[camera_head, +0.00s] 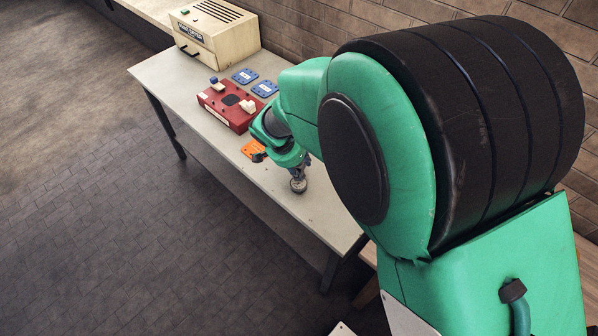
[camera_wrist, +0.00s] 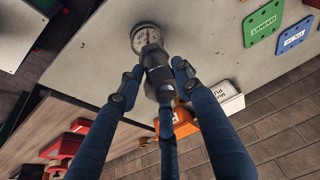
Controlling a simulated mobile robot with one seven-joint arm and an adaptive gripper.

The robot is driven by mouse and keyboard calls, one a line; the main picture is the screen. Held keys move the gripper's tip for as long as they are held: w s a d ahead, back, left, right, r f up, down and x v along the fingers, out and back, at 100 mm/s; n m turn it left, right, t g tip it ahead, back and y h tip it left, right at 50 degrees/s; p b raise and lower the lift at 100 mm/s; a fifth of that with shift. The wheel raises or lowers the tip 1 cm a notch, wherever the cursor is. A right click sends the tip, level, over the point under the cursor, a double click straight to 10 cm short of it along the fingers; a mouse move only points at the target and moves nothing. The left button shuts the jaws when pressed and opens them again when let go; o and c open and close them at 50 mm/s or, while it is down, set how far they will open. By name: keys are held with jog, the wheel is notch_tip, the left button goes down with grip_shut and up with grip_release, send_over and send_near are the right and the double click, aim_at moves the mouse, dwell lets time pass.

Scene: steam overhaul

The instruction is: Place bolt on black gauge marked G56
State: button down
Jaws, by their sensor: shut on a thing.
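A bolt (camera_wrist: 153,62), grey metal with a hexagonal part, is held between the blue fingers of my gripper (camera_wrist: 153,80) in the wrist view. A round gauge (camera_wrist: 144,36) with a pale dial and a dark rim lies just beyond the bolt's end. The bolt overlaps the near part of the gauge's face; I cannot tell whether they touch. The marking on the gauge is too small to read. In the head view, my gripper (camera_head: 297,173) is low over the table, directly at the gauge (camera_head: 298,186). The bolt is hard to make out there.
The pale table (camera_head: 320,215) is clear in front and to the right. An orange plate (camera_head: 254,149), a red box (camera_head: 213,101) with white pieces and blue plates (camera_head: 245,76) lie farther left. A cream machine (camera_head: 215,45) stands at the far end. A brick wall runs behind.

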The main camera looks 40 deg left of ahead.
jog(key=shift+f+b, duration=0.4)
jog(key=shift+f, duration=1.25)
jog(key=shift+f, duration=0.15)
jog(key=c, duration=1.2)
grip_release()
jog(key=p+v, duration=0.1)
jog(key=v, duration=1.1)
jog(key=shift+p, duration=0.35)
jog(key=shift+d, duration=0.1)
